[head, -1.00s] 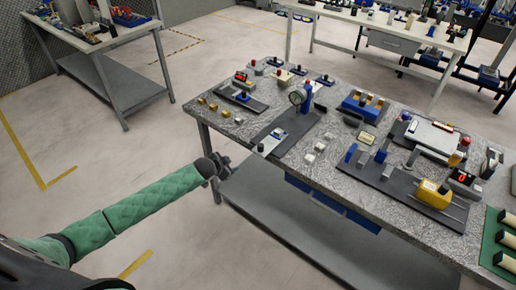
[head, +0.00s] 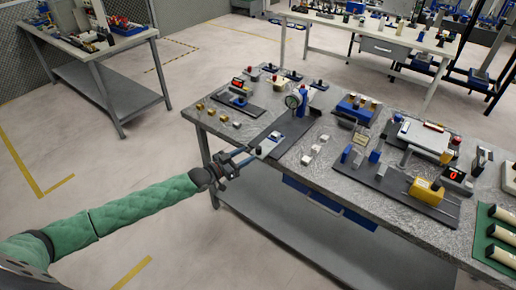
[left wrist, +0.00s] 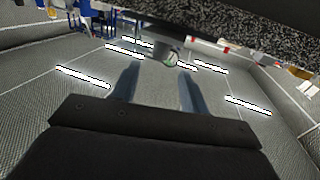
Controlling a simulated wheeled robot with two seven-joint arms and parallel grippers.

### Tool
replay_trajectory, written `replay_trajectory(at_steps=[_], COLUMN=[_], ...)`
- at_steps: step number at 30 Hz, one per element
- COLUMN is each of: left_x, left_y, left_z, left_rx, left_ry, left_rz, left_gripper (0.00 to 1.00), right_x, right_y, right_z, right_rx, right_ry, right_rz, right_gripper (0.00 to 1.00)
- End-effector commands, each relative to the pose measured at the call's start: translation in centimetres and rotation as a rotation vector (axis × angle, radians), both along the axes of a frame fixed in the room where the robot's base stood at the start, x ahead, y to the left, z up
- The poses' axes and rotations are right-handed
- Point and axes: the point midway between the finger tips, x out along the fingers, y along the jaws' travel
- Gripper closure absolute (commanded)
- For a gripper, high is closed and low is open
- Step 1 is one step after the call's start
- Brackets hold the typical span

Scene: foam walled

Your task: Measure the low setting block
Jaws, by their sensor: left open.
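Several pale, silvery blocks (head: 314,150) stand in a short row near the table's front edge. Several small brass blocks (head: 212,113) stand in another row at the left end. I cannot tell which is the low setting block. A round dial gauge (head: 292,101) on a blue stand rises from a dark plate behind the pale blocks. My left gripper (head: 250,156) is at the table's front edge, left of the pale blocks, apart from them. Its two fingers (left wrist: 158,88) are spread and empty in the left wrist view. My right gripper is not in view.
The grey speckled table (head: 255,130) also bears a yellow device (head: 426,190), a blue block fixture (head: 357,108) and a green mat (head: 488,240) at right. A small light plate (head: 268,146) lies close beyond my left fingers. Open floor lies at left.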

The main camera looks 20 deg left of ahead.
Motion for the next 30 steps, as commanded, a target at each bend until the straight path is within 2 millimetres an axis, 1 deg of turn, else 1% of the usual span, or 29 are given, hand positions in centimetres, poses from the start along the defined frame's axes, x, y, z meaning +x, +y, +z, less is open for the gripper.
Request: replay_trajectory(at_steps=[1,9,15,21,28,29,30], left_x=[0.5,3.4,5.0,5.6,5.6,5.6,5.6], left_y=[-0.3,-2.4,-3.5,-3.9,-4.0,-4.0,-4.0], left_z=[0.3,0.4,0.2,0.0,-0.1,-0.1,-0.1], left_rx=[-0.001,0.001,0.001,0.003,0.003,0.003,0.003], left_ry=[-0.001,-0.001,-0.001,0.002,0.002,0.002,0.002], left_rz=[0.0,0.001,0.0,0.0,0.0,0.0,0.0], left_gripper=[0.55,0.55,0.55,0.55,0.55,0.57,0.65], right_x=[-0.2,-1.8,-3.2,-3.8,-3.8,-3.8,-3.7], right_y=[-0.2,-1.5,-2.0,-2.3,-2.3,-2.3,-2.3], right_z=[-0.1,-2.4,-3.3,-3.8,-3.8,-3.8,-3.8], right_rx=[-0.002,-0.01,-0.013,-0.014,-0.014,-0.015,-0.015], right_ry=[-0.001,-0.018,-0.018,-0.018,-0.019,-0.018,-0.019], right_rz=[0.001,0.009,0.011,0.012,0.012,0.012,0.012], right_gripper=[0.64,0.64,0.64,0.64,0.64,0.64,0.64])
